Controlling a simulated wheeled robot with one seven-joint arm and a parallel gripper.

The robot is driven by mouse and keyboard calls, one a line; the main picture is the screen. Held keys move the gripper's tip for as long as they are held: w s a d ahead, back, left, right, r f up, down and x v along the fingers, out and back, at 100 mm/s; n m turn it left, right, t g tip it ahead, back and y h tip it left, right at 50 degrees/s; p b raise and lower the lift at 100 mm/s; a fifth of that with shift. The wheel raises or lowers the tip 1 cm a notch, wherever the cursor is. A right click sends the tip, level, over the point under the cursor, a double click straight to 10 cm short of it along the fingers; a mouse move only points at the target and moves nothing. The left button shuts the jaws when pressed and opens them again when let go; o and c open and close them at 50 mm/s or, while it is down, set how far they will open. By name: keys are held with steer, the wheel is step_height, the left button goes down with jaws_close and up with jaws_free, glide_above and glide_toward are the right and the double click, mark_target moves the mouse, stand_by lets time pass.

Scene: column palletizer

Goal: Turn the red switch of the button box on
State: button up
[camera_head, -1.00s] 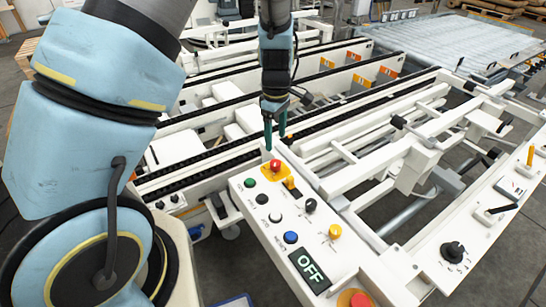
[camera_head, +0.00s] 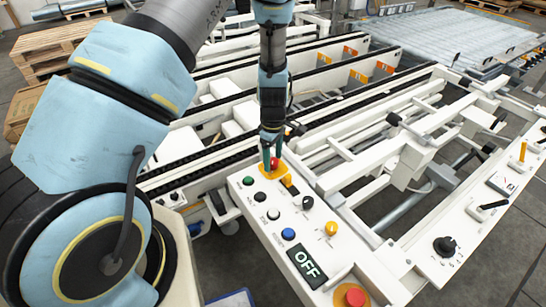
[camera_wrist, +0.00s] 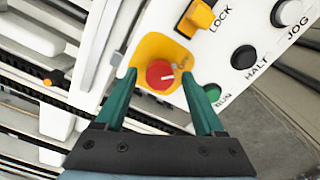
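The button box (camera_head: 263,218) is a white panel with several buttons and a display reading OFF (camera_head: 307,267). The red switch (camera_head: 274,163) is a round red knob on a yellow plate at the box's far end. In the wrist view the red switch (camera_wrist: 160,74) shows a white line on its face. My gripper (camera_head: 271,158) points down at this end of the box. In the wrist view my gripper (camera_wrist: 160,85) is open, with one green finger on each side of the red switch. A gap shows between each finger and the knob.
A yellow switch (camera_head: 287,181) marked LOCK, a green button (camera_head: 249,181) and black, white and blue buttons share the panel. A red mushroom button (camera_head: 354,296) sits at the near end. White conveyor frames surround the box. A second panel (camera_head: 470,230) stands at the right.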

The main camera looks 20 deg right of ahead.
jaws_close()
stand_by(0.3)
steer(key=shift+m, duration=0.4)
steer(key=m+b, duration=0.2)
steer(key=shift+f+m, duration=0.1)
steer(key=shift+m, duration=0.3)
steer(key=m+b, duration=0.2)
steer(key=m, duration=0.3)
steer(key=shift+m, duration=0.3)
steer(key=m+b, duration=0.2)
steer(key=m, duration=0.6)
steer(key=shift+m+b, duration=0.3)
steer(key=shift+b, duration=0.05)
